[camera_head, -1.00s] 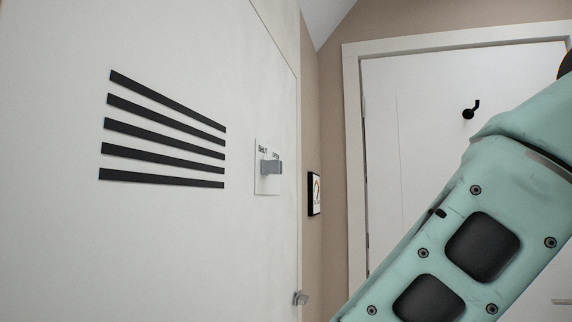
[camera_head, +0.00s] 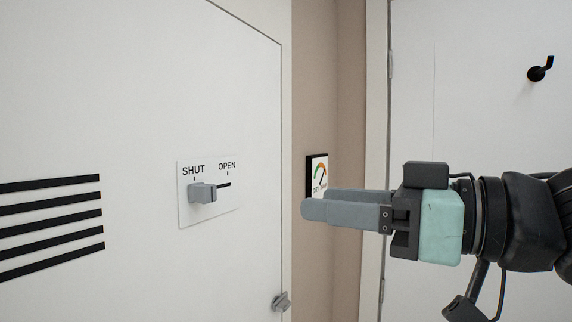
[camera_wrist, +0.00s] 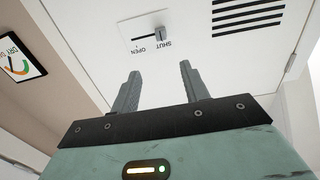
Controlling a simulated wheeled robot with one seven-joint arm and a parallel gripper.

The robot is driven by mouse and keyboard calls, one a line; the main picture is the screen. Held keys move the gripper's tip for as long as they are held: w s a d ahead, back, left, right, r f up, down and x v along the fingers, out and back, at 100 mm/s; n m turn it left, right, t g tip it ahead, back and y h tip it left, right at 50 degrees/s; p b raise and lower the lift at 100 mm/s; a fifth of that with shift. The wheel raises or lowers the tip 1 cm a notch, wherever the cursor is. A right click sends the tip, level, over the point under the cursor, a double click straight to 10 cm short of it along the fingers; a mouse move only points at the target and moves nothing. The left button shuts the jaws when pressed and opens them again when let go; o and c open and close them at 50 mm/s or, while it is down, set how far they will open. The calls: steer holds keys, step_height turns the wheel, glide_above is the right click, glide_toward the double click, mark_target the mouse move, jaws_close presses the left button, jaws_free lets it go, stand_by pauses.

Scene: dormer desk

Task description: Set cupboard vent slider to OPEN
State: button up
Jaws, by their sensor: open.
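The vent slider's grey knob (camera_head: 203,192) sits at the SHUT end of its dark slot, on a white plate (camera_head: 190,216) on the cupboard door. The OPEN label is at the right end of the slot. In the wrist view the knob (camera_wrist: 160,34) shows upside down beside the SHUT label, beyond the fingertips. My gripper (camera_head: 312,209) is to the right of the plate and apart from it, its fingers pointing left. In the wrist view my gripper (camera_wrist: 160,68) has its two fingers spread with nothing between them.
Black vent slots (camera_head: 50,225) lie left of the plate. A grey catch (camera_head: 281,301) is low at the door's right edge. A framed dial (camera_head: 316,172) hangs on the beige wall behind my fingers. A black hook (camera_head: 540,70) is on the white door at right.

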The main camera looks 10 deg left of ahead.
glide_toward(211, 186)
steer(key=x, duration=0.9)
steer(key=shift+a, duration=0.2)
